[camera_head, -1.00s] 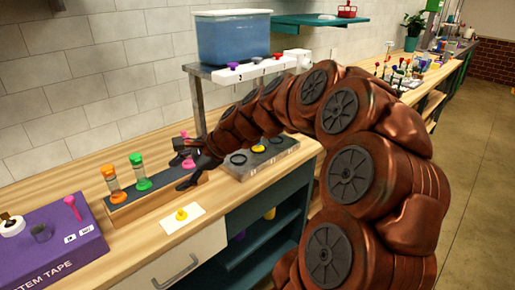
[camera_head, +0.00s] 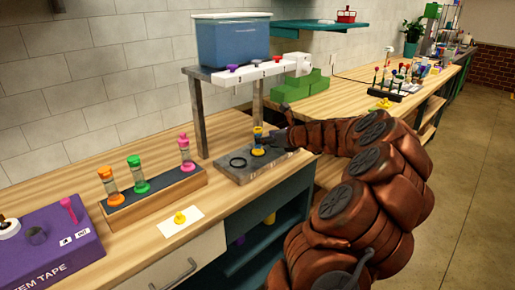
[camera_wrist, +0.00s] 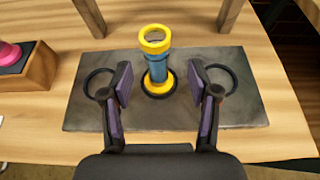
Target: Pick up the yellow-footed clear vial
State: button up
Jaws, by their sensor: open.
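The yellow-footed vial (camera_head: 257,141) stands upright on the grey plate (camera_head: 232,175), with a yellow rim on top and a yellow foot; its body looks blue against the surroundings. In the wrist view the vial (camera_wrist: 155,65) stands at the middle black ring of the plate (camera_wrist: 85,118). My gripper (camera_wrist: 161,90) is open, its purple-padded fingers left and right of the vial with a gap on each side. In the head view my gripper (camera_head: 280,138) reaches the vial from the right and its fingers are small and partly unclear.
A wooden rack (camera_head: 160,195) with orange, green and pink capped vials stands to the left. A metal stand (camera_head: 204,118) with a blue tub (camera_head: 232,42) rises behind the plate. A white card with a yellow piece (camera_head: 180,218) lies in front. Green blocks (camera_head: 300,88) sit behind right.

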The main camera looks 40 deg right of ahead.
aim_at(261, 151)
jog(key=x, duration=0.3)
jog(key=shift+a+f, duration=0.2)
jog(key=shift+f, duration=0.1)
jog(key=shift+x, duration=0.85)
jog(key=shift+r, duration=0.1)
jog(key=shift+c, duration=0.2)
grip_shut()
